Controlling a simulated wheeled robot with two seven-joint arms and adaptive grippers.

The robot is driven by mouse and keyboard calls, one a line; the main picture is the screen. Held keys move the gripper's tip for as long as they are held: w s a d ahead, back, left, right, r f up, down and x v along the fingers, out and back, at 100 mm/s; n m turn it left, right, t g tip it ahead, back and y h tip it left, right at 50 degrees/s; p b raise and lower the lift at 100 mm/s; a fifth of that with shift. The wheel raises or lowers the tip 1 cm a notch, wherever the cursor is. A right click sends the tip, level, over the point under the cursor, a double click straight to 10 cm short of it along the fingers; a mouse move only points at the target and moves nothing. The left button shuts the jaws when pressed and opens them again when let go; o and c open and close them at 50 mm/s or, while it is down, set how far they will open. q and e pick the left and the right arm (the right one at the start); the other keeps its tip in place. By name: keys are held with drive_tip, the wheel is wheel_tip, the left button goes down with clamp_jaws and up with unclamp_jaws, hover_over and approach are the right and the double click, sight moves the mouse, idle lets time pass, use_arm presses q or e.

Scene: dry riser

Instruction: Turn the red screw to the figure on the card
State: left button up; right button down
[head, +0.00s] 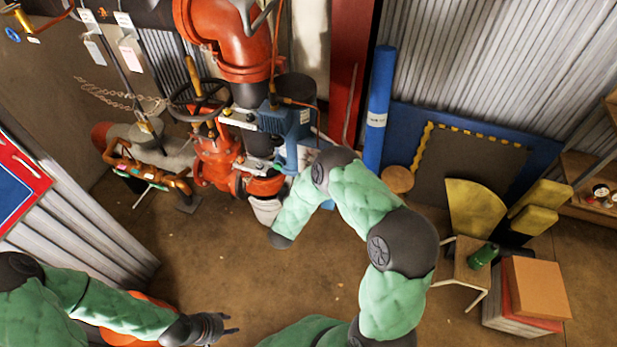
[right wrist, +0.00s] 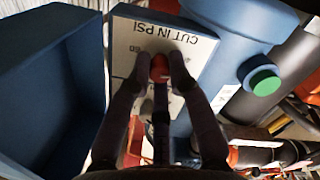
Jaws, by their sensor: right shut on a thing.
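In the right wrist view, the red screw (right wrist: 160,68) sits in front of a white card (right wrist: 185,45) that reads "CUT IN PSI" upside down. The card's figure is partly covered and I cannot read it surely. My right gripper (right wrist: 161,72) is shut on the red screw, one finger on each side. In the head view, my right arm reaches toward the blue pump-side housing (head: 287,122), and I cannot make out the gripper or screw there. My left gripper (head: 232,325) is open and empty, low over the floor, well away from the pipes.
A green button (right wrist: 264,81) on a blue housing is right of the screw; a blue box wall (right wrist: 40,85) is left. In the head view, red pipework (head: 215,155) and a handwheel (head: 200,98) stand beside the work. The middle floor (head: 190,245) is clear.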

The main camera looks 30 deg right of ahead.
drive_tip(key=shift+s+f, duration=0.2)
drive_tip(key=shift+f, duration=0.2)
drive_tip(key=c, duration=1.1)
unclamp_jaws()
drive_tip(key=shift+c, duration=0.2)
drive_tip(key=shift+r, duration=0.15)
drive_tip(key=shift+w, duration=0.1)
drive_tip(key=shift+r, duration=0.1)
drive_tip(key=v, duration=1.2)
